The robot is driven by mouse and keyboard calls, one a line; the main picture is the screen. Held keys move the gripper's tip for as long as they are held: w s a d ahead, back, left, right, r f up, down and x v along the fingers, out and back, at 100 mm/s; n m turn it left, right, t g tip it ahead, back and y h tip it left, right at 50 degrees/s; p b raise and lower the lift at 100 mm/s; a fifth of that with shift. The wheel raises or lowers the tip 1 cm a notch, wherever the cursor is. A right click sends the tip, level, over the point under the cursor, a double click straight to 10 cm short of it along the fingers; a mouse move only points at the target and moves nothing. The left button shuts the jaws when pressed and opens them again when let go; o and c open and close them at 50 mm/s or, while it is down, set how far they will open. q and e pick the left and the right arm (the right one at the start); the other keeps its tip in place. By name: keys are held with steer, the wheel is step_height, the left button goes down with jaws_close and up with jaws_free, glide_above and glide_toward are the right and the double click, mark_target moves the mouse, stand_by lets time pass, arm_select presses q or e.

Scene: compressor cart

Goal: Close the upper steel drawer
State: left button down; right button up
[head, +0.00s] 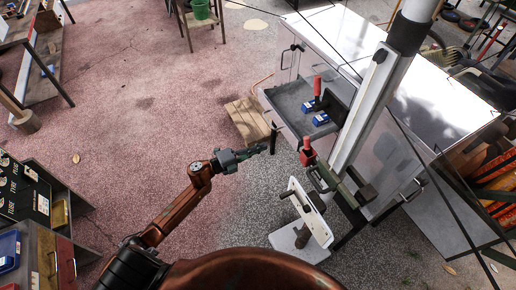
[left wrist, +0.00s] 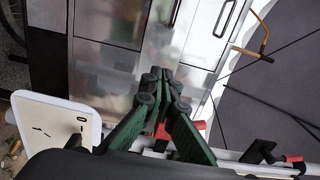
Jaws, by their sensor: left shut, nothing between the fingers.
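The upper steel drawer (head: 292,98) stands pulled out of the steel cabinet in the head view, its dark grey inside showing. It holds blue boxes (head: 312,105) and a red-handled item (head: 317,87). My left gripper (head: 264,148) is shut and empty, just in front of the drawer's outer front with its tips pointing toward it. I cannot tell whether it touches. In the left wrist view my left gripper (left wrist: 158,76) shows its closed green fingers before steel panels with dark handles (left wrist: 224,18). My right gripper is not in view.
The cabinet's bright top (head: 330,35) lies behind the drawer. A pale pole (head: 370,105) crosses in front of the cabinet. A white panel (head: 310,212) on a base and a red-handled tool (head: 307,152) stand near. Open floor (head: 150,110) lies to the left.

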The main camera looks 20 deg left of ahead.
mark_target(288, 136)
arm_select(q)
steer(key=x, duration=1)
